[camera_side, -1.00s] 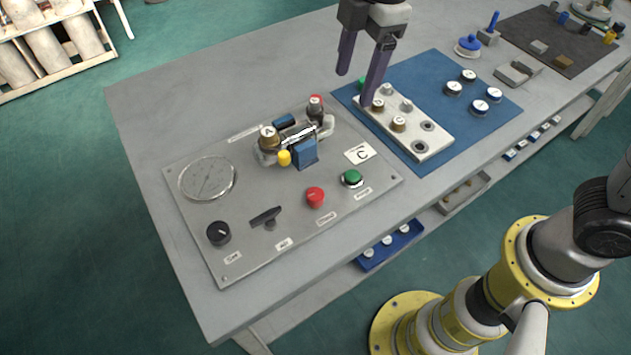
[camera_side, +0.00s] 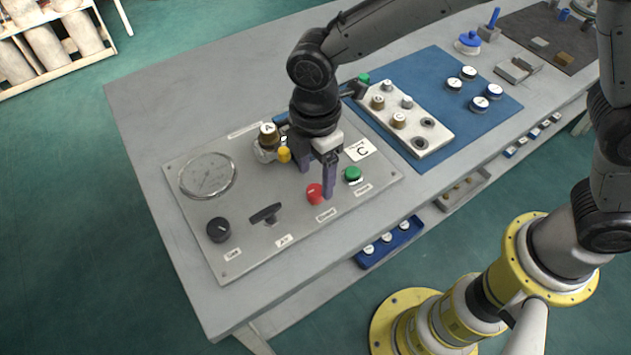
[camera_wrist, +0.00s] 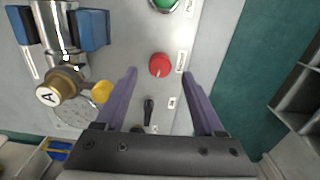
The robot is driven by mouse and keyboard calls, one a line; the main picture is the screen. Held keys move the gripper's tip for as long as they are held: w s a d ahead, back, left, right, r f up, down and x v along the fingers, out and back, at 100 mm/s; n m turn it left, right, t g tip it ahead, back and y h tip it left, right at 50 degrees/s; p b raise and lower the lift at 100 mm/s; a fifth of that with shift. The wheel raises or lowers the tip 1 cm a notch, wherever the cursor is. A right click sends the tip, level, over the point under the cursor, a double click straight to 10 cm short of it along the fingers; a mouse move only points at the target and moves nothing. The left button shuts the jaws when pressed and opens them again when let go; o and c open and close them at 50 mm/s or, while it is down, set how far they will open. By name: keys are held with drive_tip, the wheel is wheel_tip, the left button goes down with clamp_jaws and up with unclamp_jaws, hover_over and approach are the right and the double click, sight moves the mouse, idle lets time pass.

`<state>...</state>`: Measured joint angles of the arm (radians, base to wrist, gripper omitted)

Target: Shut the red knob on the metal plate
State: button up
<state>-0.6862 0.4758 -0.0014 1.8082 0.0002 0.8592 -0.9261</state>
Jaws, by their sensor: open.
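The red knob (camera_side: 315,194) sits on the front part of the metal plate (camera_side: 290,225), between the black lever (camera_side: 266,214) and the green knob (camera_side: 352,174). In the wrist view the red knob (camera_wrist: 160,65) has a pale pointer line and lies ahead of the fingertips, roughly midway between them. My gripper (camera_wrist: 160,72) is open and empty. In the side view my gripper (camera_side: 316,178) hangs over the plate, with one finger close beside the red knob. I cannot tell whether that finger touches it.
A valve block with a brass cap marked A (camera_side: 268,135) and a yellow knob (camera_side: 284,155) stands behind, partly hidden by my arm. A round gauge (camera_side: 208,175) and a black dial (camera_side: 218,230) are at left. A white block (camera_side: 415,135) lies on a blue mat (camera_side: 480,125).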

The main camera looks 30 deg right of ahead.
sight(316, 190)
drive_tip(key=shift+f, duration=1.75)
clamp_jaws()
